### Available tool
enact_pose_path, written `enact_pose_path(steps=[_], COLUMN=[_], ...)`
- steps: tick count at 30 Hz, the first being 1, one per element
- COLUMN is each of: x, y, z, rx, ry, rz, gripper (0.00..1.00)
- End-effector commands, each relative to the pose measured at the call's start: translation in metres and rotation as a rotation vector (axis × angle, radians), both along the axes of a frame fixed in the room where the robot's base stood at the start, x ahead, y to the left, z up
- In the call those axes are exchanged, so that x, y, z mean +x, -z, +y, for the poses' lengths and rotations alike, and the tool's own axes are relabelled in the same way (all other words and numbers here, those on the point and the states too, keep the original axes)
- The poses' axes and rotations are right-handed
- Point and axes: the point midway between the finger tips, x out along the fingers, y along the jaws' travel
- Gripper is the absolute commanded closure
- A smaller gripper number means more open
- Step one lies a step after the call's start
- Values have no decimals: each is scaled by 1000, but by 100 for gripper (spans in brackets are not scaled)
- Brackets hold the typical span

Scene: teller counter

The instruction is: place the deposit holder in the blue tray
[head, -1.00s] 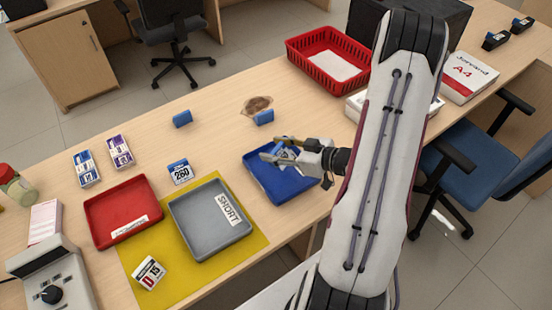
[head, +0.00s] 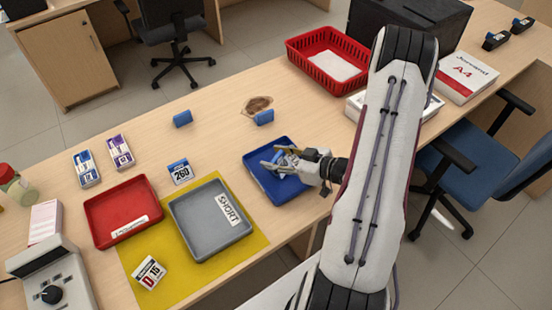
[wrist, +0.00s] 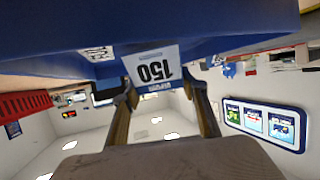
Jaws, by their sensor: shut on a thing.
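The deposit holder, a small white and blue piece marked 150 (wrist: 152,68), is between the fingers of my gripper (wrist: 160,92) in the wrist view. In the head view my gripper (head: 269,157) is shut on the holder (head: 289,160), partly hidden by the fingers, over the blue tray (head: 262,181). The blue tray (wrist: 215,25) fills the top of the upside-down wrist view, very close to the holder. I cannot tell whether the holder touches the tray floor.
A grey tray marked SHORT (head: 196,229) stands on a yellow mat (head: 189,289), with a red tray (head: 103,228) to its left. A holder marked 260 (head: 180,172) and small blue blocks (head: 264,117) stand nearby. A red basket (head: 302,64) is behind.

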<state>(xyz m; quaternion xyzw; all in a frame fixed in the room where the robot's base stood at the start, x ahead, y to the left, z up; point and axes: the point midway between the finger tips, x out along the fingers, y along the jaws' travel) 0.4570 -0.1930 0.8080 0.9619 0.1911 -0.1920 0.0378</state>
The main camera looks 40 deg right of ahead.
Motion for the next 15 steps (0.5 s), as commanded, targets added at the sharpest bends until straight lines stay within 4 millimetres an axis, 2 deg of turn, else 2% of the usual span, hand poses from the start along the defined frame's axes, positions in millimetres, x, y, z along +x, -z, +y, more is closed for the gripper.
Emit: enact_pose_path(steps=[4,15], x=[0,0], y=[6,8], z=[0,0], rx=[0,-1], ry=[0,0], rz=[0,0], gripper=[79,79])
